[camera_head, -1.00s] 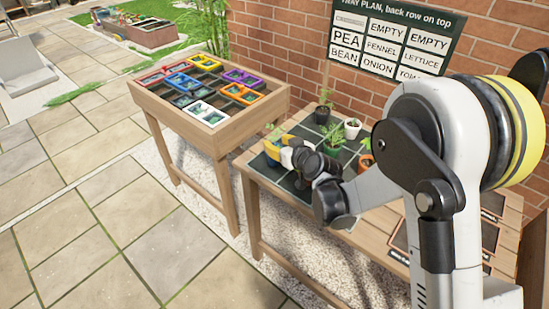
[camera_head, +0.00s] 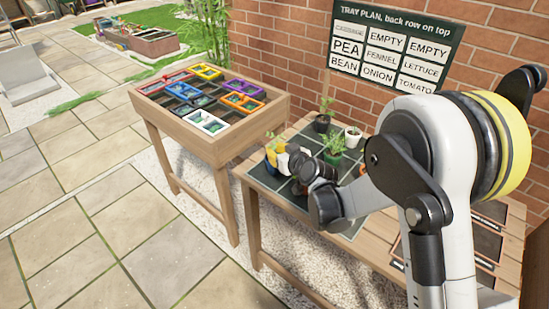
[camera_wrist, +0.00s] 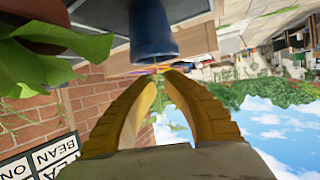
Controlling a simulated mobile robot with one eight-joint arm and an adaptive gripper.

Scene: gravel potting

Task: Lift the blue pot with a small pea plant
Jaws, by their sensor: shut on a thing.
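My gripper (camera_head: 277,153), with yellow fingers, is at the left part of the dark gridded mat on the right table. That view is turned over, and green leaves of the small plant show below the pot, between the fingers. In the head view a small green plant (camera_head: 274,141) shows just beyond the fingers, while the pot is mostly hidden by my gripper. I cannot tell whether the pot's base touches the mat.
On the mat stand a green pot (camera_head: 333,157), a white pot (camera_head: 353,139) and a black pot (camera_head: 322,122), all with plants. A wooden table (camera_head: 222,140) with coloured trays stands to the left. A plan board (camera_head: 395,48) hangs on the brick wall behind.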

